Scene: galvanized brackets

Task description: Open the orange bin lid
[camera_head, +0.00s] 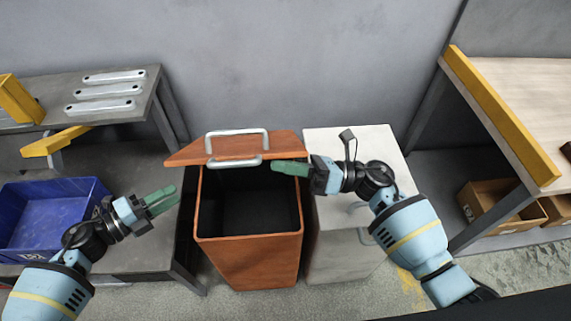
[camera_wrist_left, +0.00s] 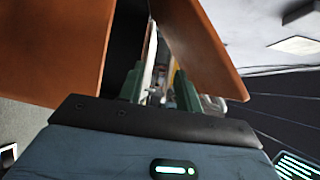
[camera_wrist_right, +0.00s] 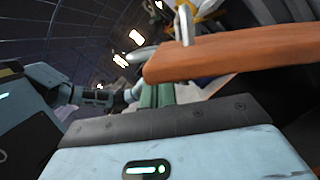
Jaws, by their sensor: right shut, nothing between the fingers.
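The orange bin (camera_head: 248,258) stands in the middle with its dark inside open to view. Its orange lid (camera_head: 285,147) is raised and tilted at the back of the opening, with metal handles (camera_head: 237,133) on it. My right gripper (camera_head: 276,167) is shut and empty, its fingertips by the lower right edge of the lid; whether they touch it I cannot tell. The lid also shows close ahead of the fingers in the right wrist view (camera_wrist_right: 235,52). My left gripper (camera_head: 170,198) is open and empty, left of the bin; its fingers are apart in the left wrist view (camera_wrist_left: 160,88).
A pale grey bin (camera_head: 345,245) stands close on the right, under my right arm. A blue crate (camera_head: 45,215) and a grey bench (camera_head: 145,82) with several metal brackets (camera_head: 104,91) are at the left. A wooden table (camera_head: 515,90) is at the right; a wall stands behind.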

